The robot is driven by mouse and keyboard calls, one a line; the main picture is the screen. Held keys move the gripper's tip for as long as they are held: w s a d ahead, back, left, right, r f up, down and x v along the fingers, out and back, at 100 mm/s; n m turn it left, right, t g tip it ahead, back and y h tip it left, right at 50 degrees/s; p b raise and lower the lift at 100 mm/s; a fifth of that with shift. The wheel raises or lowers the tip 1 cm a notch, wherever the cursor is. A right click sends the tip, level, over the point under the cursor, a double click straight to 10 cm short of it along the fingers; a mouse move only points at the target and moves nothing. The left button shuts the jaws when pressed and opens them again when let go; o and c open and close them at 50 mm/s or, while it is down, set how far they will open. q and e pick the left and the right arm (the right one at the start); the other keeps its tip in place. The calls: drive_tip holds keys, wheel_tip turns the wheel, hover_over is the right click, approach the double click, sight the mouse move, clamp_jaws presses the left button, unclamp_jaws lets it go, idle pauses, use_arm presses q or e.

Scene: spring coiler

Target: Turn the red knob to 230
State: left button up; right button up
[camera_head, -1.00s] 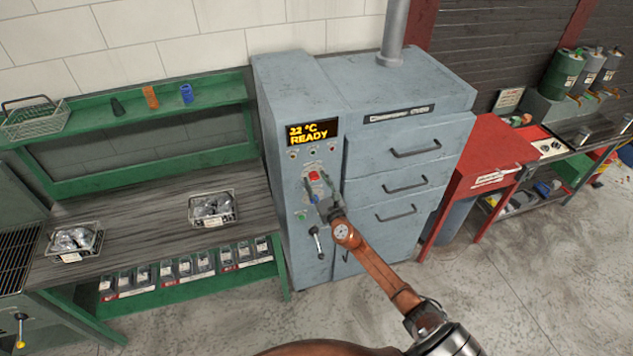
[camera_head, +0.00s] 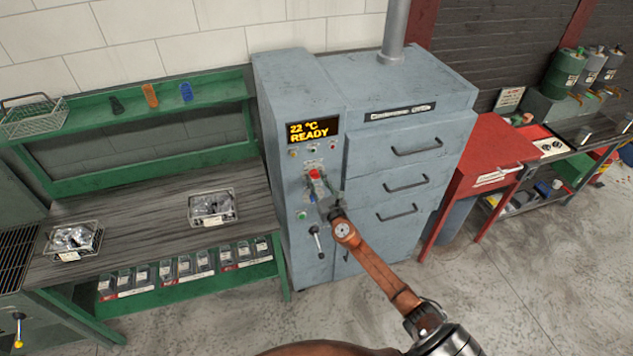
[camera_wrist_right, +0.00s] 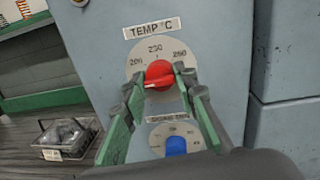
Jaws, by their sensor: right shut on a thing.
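The red knob (camera_head: 314,174) is on the front panel of the grey oven (camera_head: 410,160), below the display. In the right wrist view the red knob (camera_wrist_right: 158,74) sits on a TEMP °C dial (camera_wrist_right: 153,53) marked 200, 230 and 260. A white mark on the knob's left side points left, toward the 200 end. My right gripper (camera_head: 322,184) is at the knob, its green fingers on either side of it and shut on it. My left gripper is not in view.
The display (camera_head: 313,130) reads 22 °C READY. A blue knob (camera_wrist_right: 176,145) with its own dial sits just below the red one. A lever (camera_head: 317,240) and a green button (camera_head: 302,215) are lower on the panel. A green workbench (camera_head: 130,215) stands at left.

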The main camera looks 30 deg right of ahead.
drive_tip(key=shift+f+m+h+b, duration=0.1)
drive_tip(key=shift+m+h+b, duration=0.25)
drive_tip(key=shift+m+b, duration=3.05)
drive_tip(key=shift+f+m+h+b, duration=0.1)
drive_tip(key=shift+m+h+b, duration=0.35)
drive_tip(key=shift+m, duration=5.65)
drive_tip(key=o, duration=1.2)
drive_tip(key=shift+c, duration=0.2)
drive_tip(key=v, duration=1.2)
